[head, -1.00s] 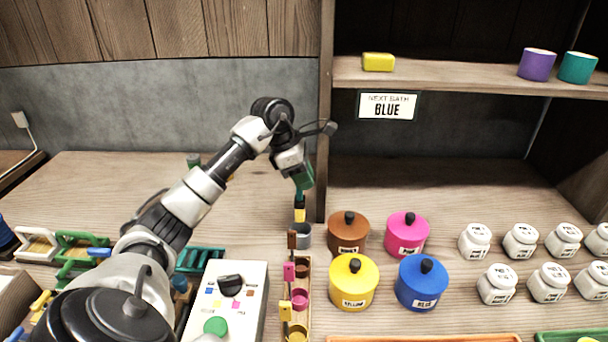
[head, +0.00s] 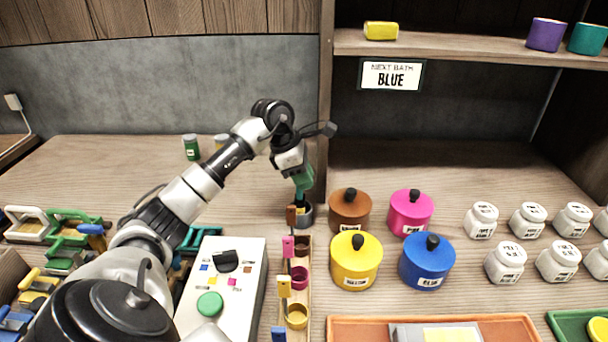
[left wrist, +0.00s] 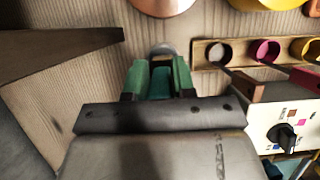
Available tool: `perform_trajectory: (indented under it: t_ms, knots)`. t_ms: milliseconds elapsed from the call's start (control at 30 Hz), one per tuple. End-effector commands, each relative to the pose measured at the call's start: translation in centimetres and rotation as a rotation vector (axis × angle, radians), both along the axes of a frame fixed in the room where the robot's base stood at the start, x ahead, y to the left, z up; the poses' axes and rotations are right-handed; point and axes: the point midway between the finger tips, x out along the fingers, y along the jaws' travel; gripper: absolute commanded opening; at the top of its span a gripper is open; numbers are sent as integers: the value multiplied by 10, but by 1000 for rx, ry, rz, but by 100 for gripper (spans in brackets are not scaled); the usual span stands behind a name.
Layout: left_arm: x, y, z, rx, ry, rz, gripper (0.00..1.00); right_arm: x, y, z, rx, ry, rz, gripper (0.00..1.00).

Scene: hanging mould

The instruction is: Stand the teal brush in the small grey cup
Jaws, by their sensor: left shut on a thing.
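My left gripper (head: 303,182) is shut on the teal brush (head: 303,193) and holds it roughly upright, bristle end down. The small grey cup (head: 307,216) stands on the wooden bench beside the divider post. The brush's dark band and yellow lower end show at the cup's mouth. The lower end seems to be inside the rim; whether it touches the bottom is hidden. In the left wrist view the green fingers (left wrist: 160,80) close around the brush, and a bit of the grey cup (left wrist: 163,48) shows just beyond. My right gripper is out of view.
A wooden rack (head: 304,262) with small coloured cups and upright tags stands just in front of the grey cup. Brown (head: 349,212) and yellow (head: 355,262) lidded pots stand close right. A white control box (head: 222,285) is at front left. The divider post (head: 323,120) rises behind.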

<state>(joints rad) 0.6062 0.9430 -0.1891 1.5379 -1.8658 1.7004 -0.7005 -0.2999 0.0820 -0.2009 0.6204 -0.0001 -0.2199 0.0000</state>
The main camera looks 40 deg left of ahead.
Motion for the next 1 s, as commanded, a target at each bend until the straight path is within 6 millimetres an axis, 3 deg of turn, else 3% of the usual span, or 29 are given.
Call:
perform_trajectory:
  t_ms: [233,267,433,767,1000]
  knots:
    - [0,0,0,0,0,0,1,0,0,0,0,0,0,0]
    - [0,0,0,0,0,0,28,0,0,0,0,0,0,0]
    - [0,0,0,0,0,0,54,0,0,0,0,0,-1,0]
    - [-1,1,2,1,0,0,55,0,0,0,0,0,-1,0]
    - [-10,13,37,4,-2,3,55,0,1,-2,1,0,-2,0]
